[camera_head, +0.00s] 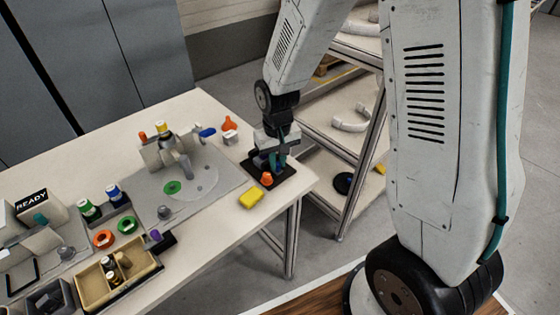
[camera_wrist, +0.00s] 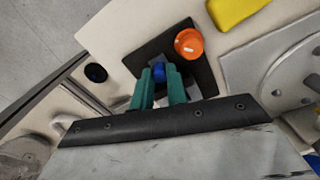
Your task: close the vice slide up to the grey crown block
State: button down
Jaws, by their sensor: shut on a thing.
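A black plate (camera_head: 286,179) lies at the table's right end, with an orange knob (camera_head: 266,179) standing on it. The plate (camera_wrist: 150,52) and the orange knob (camera_wrist: 188,43) also show in the wrist view. My gripper (camera_wrist: 160,75) has teal fingers closed on a blue part (camera_wrist: 159,70) over this plate; I take it as the vice slide's handle. In the head view my gripper (camera_head: 272,163) reaches down onto the plate from above. The fingers and gripper body hide most of the vice. I cannot make out the grey crown block or its gap to the slide.
A yellow block (camera_head: 251,197) lies just left of the plate. Left of it is a grey fixture board (camera_head: 213,203) with a bracket. A wooden tray (camera_head: 92,286) is at the front left. A shelf rack (camera_head: 372,150) stands right of the table.

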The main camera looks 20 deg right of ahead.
jog(key=shift+w+a, duration=0.2)
jog(key=shift+w, duration=0.3)
jog(key=c, duration=1.6)
grip_release()
jog(key=shift+c, duration=0.2)
jog(key=shift+r, duration=0.1)
notch_tip(320, 180, up, 8)
jog(key=shift+s+f, duration=0.1)
jog(key=shift+f, duration=0.1)
